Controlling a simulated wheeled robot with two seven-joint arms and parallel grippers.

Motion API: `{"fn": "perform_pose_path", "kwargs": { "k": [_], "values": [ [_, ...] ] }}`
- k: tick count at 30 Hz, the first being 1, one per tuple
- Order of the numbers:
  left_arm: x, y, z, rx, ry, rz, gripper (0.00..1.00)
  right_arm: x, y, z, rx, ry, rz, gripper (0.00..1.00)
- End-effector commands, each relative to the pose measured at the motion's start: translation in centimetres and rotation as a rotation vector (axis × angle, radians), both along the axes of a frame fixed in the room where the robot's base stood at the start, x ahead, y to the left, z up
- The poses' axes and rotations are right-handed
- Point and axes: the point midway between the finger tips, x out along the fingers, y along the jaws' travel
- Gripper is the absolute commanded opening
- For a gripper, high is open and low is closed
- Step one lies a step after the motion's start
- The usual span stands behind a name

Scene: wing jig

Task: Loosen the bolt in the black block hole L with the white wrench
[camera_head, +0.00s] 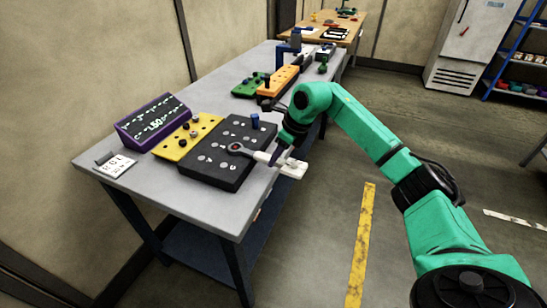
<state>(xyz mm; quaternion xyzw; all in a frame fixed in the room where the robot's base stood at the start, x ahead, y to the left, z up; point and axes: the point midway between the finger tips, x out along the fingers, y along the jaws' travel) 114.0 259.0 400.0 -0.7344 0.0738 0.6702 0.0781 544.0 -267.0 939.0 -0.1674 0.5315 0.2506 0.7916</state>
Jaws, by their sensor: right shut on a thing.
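The black block (211,171) lies on the grey table, with pale markings and holes on its top face. The white wrench (291,168) reaches over the block's right edge. Its dark ring end (235,148) is over the block's middle; I cannot tell whether it is around a bolt or just above one. My right gripper (277,157) is shut on the wrench's handle, beside the block's right side. A blue-headed bolt (255,120) stands upright near the block's far edge. The letter L by a hole is too small to read. My left gripper is out of view.
A yellow block (178,150) with several bolts touches or nearly touches the black block's left. A purple display box (152,122) and a white card (114,165) are further left. Orange (280,82) and green (246,88) blocks stand further back. The front tabletop is clear.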

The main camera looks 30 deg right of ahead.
Motion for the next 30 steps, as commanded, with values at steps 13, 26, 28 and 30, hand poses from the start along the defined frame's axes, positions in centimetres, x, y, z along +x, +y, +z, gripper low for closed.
{"fn": "perform_pose_path", "kwargs": {
  "k": [13, 26, 28, 30],
  "values": [
    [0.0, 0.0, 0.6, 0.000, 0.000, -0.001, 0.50, 0.6, -0.6, 0.5, 0.002, -0.003, 0.053, 0.00],
    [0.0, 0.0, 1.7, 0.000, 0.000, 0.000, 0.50, 2.1, -2.3, 0.5, 0.003, -0.006, 0.216, 0.00],
    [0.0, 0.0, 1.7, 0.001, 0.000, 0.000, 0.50, 2.1, -2.3, 0.5, 0.003, -0.006, 0.216, 0.00],
    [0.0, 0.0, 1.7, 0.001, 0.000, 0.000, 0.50, 2.1, -2.3, 0.5, 0.003, -0.006, 0.216, 0.00]
  ]
}}
